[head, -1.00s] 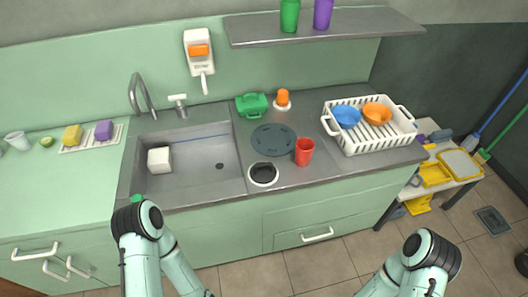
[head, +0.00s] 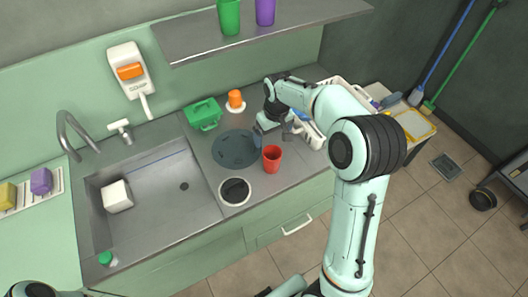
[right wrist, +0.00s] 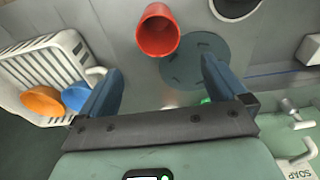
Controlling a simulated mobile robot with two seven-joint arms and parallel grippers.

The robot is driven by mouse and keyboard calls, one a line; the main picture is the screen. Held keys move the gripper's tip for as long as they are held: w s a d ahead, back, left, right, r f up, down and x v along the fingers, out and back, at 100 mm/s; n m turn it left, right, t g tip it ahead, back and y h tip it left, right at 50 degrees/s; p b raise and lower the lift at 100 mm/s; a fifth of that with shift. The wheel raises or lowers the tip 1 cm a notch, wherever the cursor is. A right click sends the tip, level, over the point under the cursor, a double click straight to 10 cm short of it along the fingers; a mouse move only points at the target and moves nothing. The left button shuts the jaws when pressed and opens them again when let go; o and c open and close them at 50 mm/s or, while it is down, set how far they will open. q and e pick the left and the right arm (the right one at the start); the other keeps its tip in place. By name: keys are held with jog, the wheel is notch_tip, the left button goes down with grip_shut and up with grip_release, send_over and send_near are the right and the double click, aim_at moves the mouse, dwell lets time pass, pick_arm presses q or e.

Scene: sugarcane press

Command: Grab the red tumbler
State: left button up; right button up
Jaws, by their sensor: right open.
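The red tumbler (head: 272,158) stands upright on the grey counter, just right of the dark round mat. My right gripper (head: 272,130) is beside it on the far side, above the counter, open and empty. In the right wrist view the tumbler (right wrist: 157,32) shows beyond the open fingers (right wrist: 160,80), roughly between them and apart from both. My left gripper is out of view.
A white dish rack (right wrist: 40,72) with an orange and a blue bowl stands close to the right gripper. A round hole (head: 235,191) is left of the tumbler. The sink (head: 155,185) is left.

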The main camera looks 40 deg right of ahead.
send_near(272, 157)
jog(key=shift+s+a+f, duration=0.3)
jog(key=shift+s+a, duration=0.25)
jog(key=shift+a, duration=0.15)
notch_tip(272, 157, down, 5)
jog(key=shift+w+r, duration=0.15)
jog(key=shift+w+f, duration=0.15)
jog(key=shift+f, duration=0.3)
jog(key=c, duration=1.1)
